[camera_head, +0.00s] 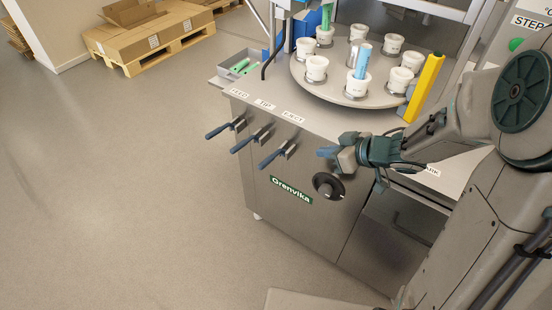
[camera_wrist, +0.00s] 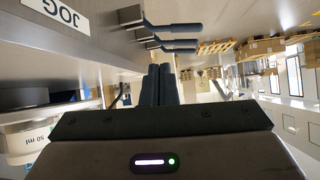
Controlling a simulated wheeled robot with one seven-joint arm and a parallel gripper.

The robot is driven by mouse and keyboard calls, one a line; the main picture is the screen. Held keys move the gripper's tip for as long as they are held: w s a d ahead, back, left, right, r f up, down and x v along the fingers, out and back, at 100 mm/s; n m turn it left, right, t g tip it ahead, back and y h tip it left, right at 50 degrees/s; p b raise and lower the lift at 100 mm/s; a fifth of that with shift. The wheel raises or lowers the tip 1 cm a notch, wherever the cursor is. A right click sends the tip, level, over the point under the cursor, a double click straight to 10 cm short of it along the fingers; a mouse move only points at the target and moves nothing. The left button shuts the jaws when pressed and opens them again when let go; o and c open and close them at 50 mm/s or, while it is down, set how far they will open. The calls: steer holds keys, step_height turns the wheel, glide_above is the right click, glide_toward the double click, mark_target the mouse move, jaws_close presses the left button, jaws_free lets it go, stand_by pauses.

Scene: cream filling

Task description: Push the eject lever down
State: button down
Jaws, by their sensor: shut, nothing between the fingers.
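The eject lever (camera_head: 273,158) is the rightmost of three dark-handled levers on the front of the steel machine, below the label that reads EJECT. Its handle slants down and out to the left. My gripper (camera_head: 326,152) is to the right of this lever, at about the same height in the picture and apart from it. In the wrist view my gripper (camera_wrist: 160,84) has its dark fingers together and empty. The nearest lever there (camera_wrist: 178,28), apparently the eject lever, lies above the fingers with a clear gap.
Two similar levers, feed (camera_head: 220,131) and a middle one (camera_head: 245,143), stand to the left. A black dial (camera_head: 326,186) sits below my gripper. A turntable (camera_head: 345,93) with several white cups is on top. The floor in front is clear.

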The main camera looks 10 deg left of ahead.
steer(key=shift+s+a+f+n+g+y, duration=0.2)
steer(key=shift+s+a+f+g+y, duration=0.1)
steer(key=shift+s+a+g, duration=0.15)
steer(key=shift+s+a+f+n+g+y, duration=0.2)
steer(key=shift+s+a+f+g+y, duration=0.1)
steer(key=shift+s+a+g, duration=0.15)
steer(key=shift+a, duration=0.1)
steer(key=b, duration=0.4)
glide_toward(268, 163)
steer(key=x, duration=0.5)
steer(key=shift+w+a+f, duration=0.1)
steer(key=shift+f, duration=0.05)
steer(key=shift+w+a+f, duration=0.25)
steer(key=shift+a+f, duration=0.1)
steer(key=shift+a, duration=0.25)
